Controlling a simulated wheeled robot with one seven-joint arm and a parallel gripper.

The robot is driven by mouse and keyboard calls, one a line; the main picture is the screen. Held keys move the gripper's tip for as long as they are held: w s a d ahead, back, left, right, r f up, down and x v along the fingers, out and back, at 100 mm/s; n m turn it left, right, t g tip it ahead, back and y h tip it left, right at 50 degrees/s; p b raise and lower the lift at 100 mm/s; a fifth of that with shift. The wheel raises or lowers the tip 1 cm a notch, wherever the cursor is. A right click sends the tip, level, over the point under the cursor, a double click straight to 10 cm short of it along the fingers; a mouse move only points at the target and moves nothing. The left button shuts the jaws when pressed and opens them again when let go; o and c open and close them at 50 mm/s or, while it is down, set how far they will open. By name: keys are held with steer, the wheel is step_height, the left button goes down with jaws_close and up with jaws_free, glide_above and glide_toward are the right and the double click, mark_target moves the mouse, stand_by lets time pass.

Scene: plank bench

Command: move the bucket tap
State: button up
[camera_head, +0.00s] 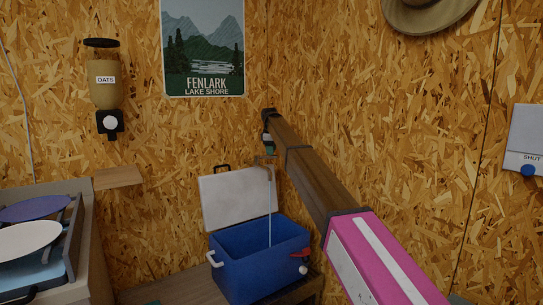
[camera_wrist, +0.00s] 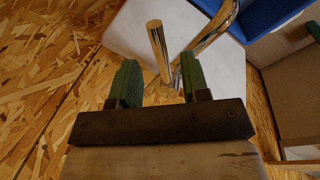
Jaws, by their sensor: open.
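A chrome tap (camera_head: 269,172) stands on the wall above a blue bucket-like cooler (camera_head: 243,275), with a thin stream falling from its spout into it. In the wrist view the tap's straight rod-like handle (camera_wrist: 158,48) and its curved spout (camera_wrist: 213,32) show close up. My gripper (camera_head: 268,152) is at the tap, its green fingers spread open. In the wrist view the handle lies between and beyond the fingers of my gripper (camera_wrist: 160,72), with no clear contact. The tap's base is partly hidden by my gripper.
The cooler's white lid (camera_head: 232,200) stands open behind it. A red fitting (camera_head: 304,253) is on the cooler's right side. A rack of plates (camera_head: 32,240) is at left, below an oats dispenser (camera_head: 107,92) and small wooden shelf (camera_head: 117,178). The wall is close behind the tap.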

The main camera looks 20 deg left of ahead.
step_height(320, 180, up, 7)
steer(key=s, duration=0.1)
steer(key=shift+s+r, duration=0.15)
steer(key=shift+s, duration=0.05)
steer(key=s+d+f+m, duration=0.3)
steer(key=s+d+f, duration=0.2)
steer(key=d+f, duration=0.65)
steer(key=s+d+f+m+g, duration=0.1)
steer(key=s+d+f+m, duration=0.25)
steer(key=d+f, duration=0.75)
steer(key=s+d+f+m, duration=0.2)
steer(key=s+d+f, duration=0.4)
steer(key=d+f, duration=0.5)
steer(key=s+d+f+m, duration=0.3)
steer(key=s+d+f, duration=0.3)
steer(key=s, duration=0.4)
steer(key=s+d+f+m, duration=0.3)
steer(key=s+d+f, duration=0.4)
steer(key=s, duration=0.3)
steer(key=s+d+f+m+g, duration=0.1)
steer(key=s+d+f+m, duration=0.2)
steer(key=s+d+f, duration=0.4)
steer(key=s+f, duration=0.1)
steer(key=s, duration=0.2)
steer(key=shift+s+m, duration=0.2)
steer(key=shift+m, duration=0.15)
